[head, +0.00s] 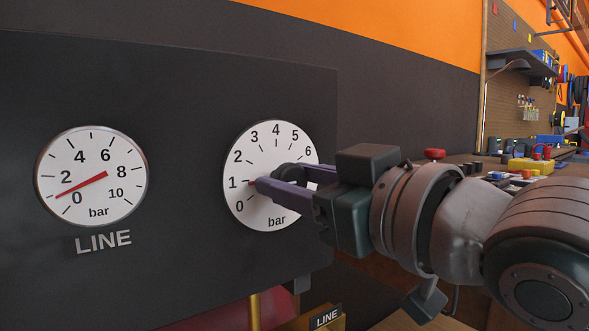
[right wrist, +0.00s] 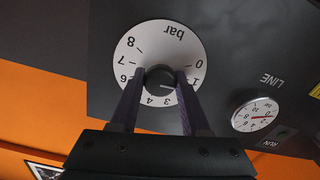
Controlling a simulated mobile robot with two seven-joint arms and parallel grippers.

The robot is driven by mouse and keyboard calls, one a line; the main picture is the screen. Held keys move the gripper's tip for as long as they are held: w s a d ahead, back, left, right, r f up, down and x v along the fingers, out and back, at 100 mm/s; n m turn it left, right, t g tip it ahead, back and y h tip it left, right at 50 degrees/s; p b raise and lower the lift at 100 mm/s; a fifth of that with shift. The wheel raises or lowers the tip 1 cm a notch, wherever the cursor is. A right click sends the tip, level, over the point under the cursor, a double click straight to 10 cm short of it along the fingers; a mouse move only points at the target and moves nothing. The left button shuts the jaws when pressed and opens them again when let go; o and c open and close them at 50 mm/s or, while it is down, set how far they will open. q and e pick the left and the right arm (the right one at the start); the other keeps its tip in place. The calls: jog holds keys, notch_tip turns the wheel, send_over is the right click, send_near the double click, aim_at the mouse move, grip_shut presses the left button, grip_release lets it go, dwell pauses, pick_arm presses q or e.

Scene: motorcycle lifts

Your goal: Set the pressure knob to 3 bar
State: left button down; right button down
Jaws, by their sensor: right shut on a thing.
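The pressure knob (right wrist: 159,82) is dark and round, at the centre of a white dial (head: 247,206) marked in bar from 0 upward. Its red pointer (head: 252,183) stands at about 1. My right gripper (head: 273,178) is shut on the knob, with one finger on each side, as the right wrist view (right wrist: 157,76) also shows. The fingers hide part of the knob and dial. The LINE gauge (head: 92,155) is to the left on the same dark panel (head: 185,110). Its red needle reads about 1 bar, between 0 and 2. My left gripper is not seen.
A brass-coloured pipe (head: 254,309) and a small LINE tag (head: 326,317) are below the panel. A cluttered workbench, with a wall shelf (head: 521,61) above it, lies at the far right. The panel face between the two dials is clear.

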jog(key=m+p, duration=0.2)
jog(key=shift+r+m, duration=0.25)
jog(key=shift+m, duration=0.05)
jog(key=m+p, duration=0.3)
jog(key=shift+f+m, duration=0.1)
jog(key=shift+m, duration=0.2)
jog(key=m+p, duration=0.1)
jog(key=m, duration=0.2)
jog(key=shift+f, duration=0.1)
jog(key=shift+m+p, duration=0.6)
jog(key=shift+m, duration=1.1)
jog(key=shift+f, duration=0.1)
jog(key=shift+c, duration=1.9)
grip_release()
jog(key=shift+d, duration=0.1)
